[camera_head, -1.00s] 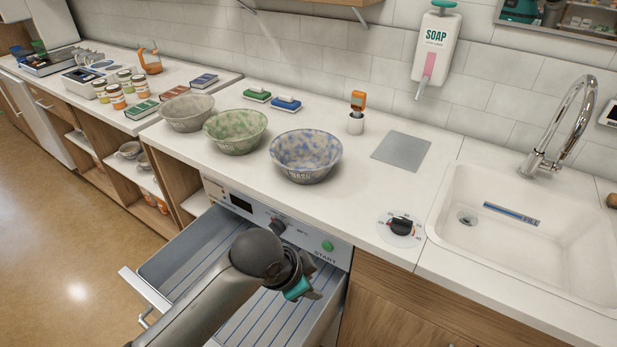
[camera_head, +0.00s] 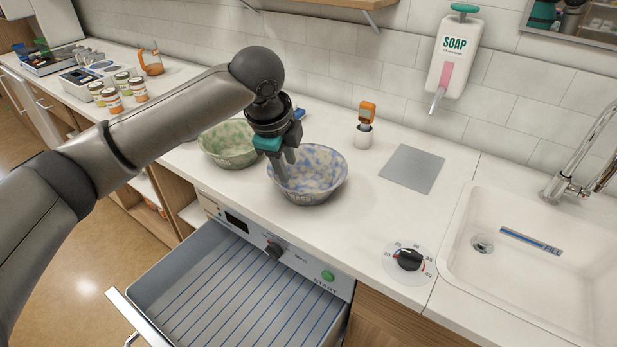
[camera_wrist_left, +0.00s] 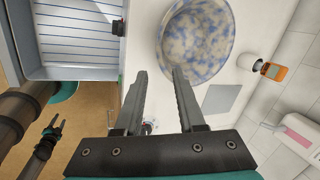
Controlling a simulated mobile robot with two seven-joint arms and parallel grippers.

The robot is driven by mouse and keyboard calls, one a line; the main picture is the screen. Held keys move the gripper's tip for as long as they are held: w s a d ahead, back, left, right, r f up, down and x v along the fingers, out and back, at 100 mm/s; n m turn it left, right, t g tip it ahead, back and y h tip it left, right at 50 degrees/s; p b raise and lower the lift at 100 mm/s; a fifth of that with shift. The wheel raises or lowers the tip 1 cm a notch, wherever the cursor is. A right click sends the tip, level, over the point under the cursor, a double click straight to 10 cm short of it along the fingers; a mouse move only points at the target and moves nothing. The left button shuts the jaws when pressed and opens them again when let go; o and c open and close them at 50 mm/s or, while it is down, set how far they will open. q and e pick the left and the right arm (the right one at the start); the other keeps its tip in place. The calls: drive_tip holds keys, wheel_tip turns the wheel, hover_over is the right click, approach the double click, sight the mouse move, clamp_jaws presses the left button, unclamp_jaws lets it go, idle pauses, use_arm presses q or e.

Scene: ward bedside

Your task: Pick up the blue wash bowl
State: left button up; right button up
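The blue wash bowl (camera_head: 318,178), mottled blue and white, stands upright on the white counter; it also shows in the left wrist view (camera_wrist_left: 205,40). My left gripper (camera_head: 284,168) is at the bowl's left side, fingers pointing down. In the left wrist view its two fingers (camera_wrist_left: 160,72) are apart with nothing gripped, one over the bowl's near rim and the other outside it. I cannot tell how far the tips are above or below the rim. My right gripper (camera_wrist_left: 55,128) shows small at the lower left of the wrist view, its fingers apart and empty.
A green bowl (camera_head: 228,146) stands close on the left, partly behind my arm. An open drawer (camera_head: 150,283) juts out below the counter. A thermometer in a white cup (camera_head: 363,135), a grey plate (camera_head: 412,168) and the sink (camera_head: 545,240) are to the right.

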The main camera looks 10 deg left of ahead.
use_arm(q)
drive_tip(key=b, duration=0.2)
approach(299, 196)
drive_tip(key=x, duration=0.5)
drive_tip(key=shift+a+f, duration=0.1)
drive_tip(key=shift+a, duration=0.05)
drive_tip(key=b+x, duration=0.1)
drive_tip(key=x, duration=0.4)
drive_tip(key=shift+w, duration=0.1)
drive_tip(key=shift+c, duration=0.4)
clamp_jaws()
idle(0.4)
